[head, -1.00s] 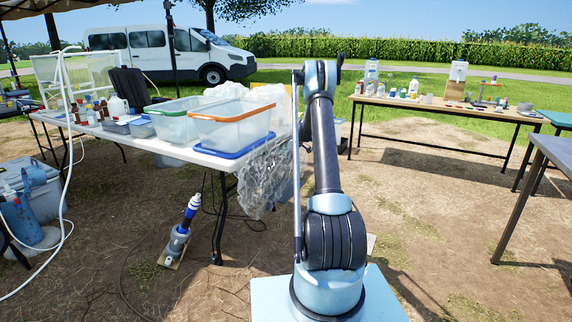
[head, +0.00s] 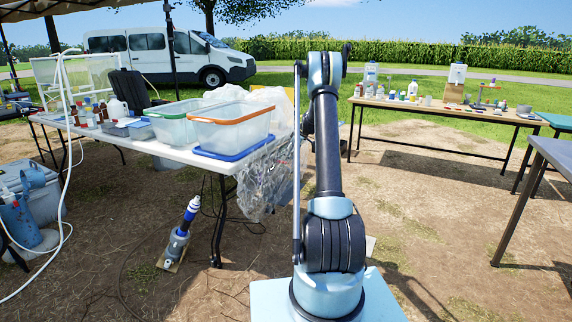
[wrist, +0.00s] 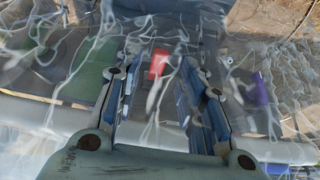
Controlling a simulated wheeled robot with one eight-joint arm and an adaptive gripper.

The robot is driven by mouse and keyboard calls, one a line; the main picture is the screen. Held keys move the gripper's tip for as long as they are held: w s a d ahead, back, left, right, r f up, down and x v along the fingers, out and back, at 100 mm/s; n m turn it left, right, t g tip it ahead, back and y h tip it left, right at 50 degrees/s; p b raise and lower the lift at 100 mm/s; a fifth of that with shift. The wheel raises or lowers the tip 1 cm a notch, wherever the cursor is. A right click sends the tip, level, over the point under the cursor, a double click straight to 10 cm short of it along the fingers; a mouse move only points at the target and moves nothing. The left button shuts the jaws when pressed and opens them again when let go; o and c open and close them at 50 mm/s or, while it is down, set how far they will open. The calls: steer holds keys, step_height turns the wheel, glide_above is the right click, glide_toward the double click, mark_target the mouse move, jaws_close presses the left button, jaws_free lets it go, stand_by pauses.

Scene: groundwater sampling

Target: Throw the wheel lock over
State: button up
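In the wrist view my gripper (wrist: 158,72) has its two fingers spread apart with a gap between them. Clear crinkled plastic film (wrist: 60,70) covers much of this view, around and in front of the fingers. A small red piece (wrist: 158,64) shows blurred through the film, in line with the gap. I cannot tell whether it belongs to the wheel lock, and I cannot make out the wheel lock in either view. In the head view my arm reaches up and away, and its gripper is hidden.
A white folding table (head: 190,157) holds clear bins with an orange-rimmed bin (head: 230,128) in front. A clear plastic bag (head: 262,180) hangs at its right end. A blue-and-grey pump-like device (head: 180,236) stands below. Another table (head: 450,107) stands behind right, with bare ground between.

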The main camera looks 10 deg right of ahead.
steer(key=shift+v, duration=2.7)
steer(key=shift+s+r, duration=0.1)
